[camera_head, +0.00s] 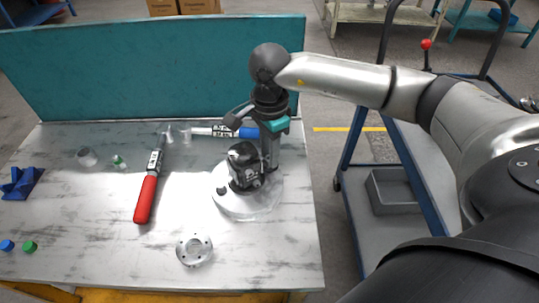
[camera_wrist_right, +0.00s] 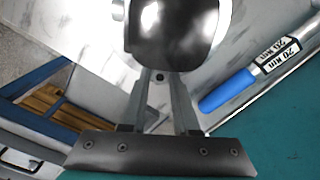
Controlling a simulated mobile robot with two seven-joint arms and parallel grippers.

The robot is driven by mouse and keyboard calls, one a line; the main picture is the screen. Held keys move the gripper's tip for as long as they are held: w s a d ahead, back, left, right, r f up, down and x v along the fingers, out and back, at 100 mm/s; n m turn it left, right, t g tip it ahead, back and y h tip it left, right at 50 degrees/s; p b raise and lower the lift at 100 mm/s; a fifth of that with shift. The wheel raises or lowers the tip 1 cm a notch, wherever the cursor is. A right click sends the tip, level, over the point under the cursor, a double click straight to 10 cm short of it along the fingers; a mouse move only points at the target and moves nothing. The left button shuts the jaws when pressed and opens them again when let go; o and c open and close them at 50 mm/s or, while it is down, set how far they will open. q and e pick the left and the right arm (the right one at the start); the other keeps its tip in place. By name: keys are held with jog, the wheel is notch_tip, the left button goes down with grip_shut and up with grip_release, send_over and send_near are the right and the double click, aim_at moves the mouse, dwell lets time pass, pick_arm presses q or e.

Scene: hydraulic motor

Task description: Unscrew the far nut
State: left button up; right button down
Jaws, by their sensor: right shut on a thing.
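The black hydraulic motor (camera_head: 243,166) stands upright on a round metal base (camera_head: 246,205) near the table's right side. My right gripper (camera_head: 270,160) reaches down from above at the motor's far right side. In the right wrist view the motor's black body (camera_wrist_right: 175,30) fills the top, and the tips of my right gripper (camera_wrist_right: 159,76) come together beside it. They are shut on a small dark piece at the motor's foot, which I take for the far nut (camera_wrist_right: 159,77). Most of that nut is hidden. My left gripper does not show.
A blue-handled torque wrench (camera_head: 249,132) lies behind the motor; a red-handled one (camera_head: 147,196) lies left. A metal flange (camera_head: 194,250) lies in front. Small caps and blue parts (camera_head: 22,183) are far left. A teal panel (camera_head: 130,70) closes the back; a cart (camera_head: 350,150) stands right.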

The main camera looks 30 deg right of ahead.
dwell(0.3)
jog(key=n+b, duration=0.1)
jog(key=n, duration=0.2)
jog(key=shift+f+b, duration=0.1)
jog(key=shift+b, duration=0.2)
jog(key=shift+n, duration=0.8)
jog(key=c, duration=0.9)
grip_release()
jog(key=shift+b, duration=0.4)
